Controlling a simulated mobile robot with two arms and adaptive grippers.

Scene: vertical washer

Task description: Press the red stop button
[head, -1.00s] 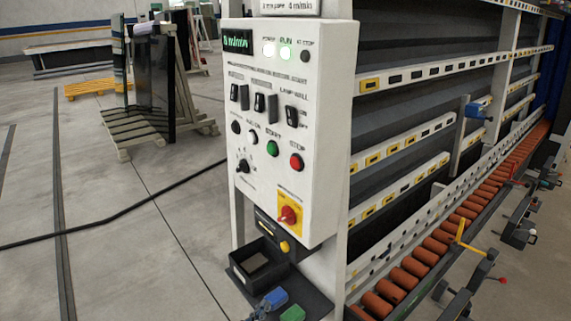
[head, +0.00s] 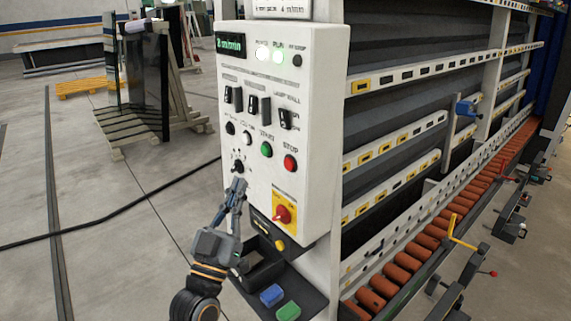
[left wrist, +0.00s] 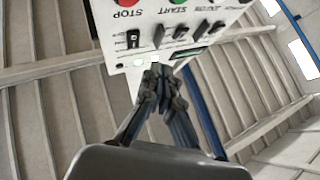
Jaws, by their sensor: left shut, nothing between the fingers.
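The red stop button (head: 290,162) sits on the front of the white control panel (head: 316,130), under a STOP label. It also shows, cut off and upside down, at the top of the left wrist view (left wrist: 130,2). The green START button (head: 266,149) is to its left. My left gripper (head: 238,182) is shut and empty, pointing up in front of the lower left of the panel, below and left of the red button. In the left wrist view its fingertips (left wrist: 160,72) are together, apart from the red button in the picture. My right gripper is not in view.
A red rotary switch (head: 283,214) on a yellow plate is below the stop button. A dark shelf (head: 313,297) with blue and green blocks juts out under the panel. A roller conveyor (head: 420,245) runs along the right. The floor at left has a cable (head: 110,212).

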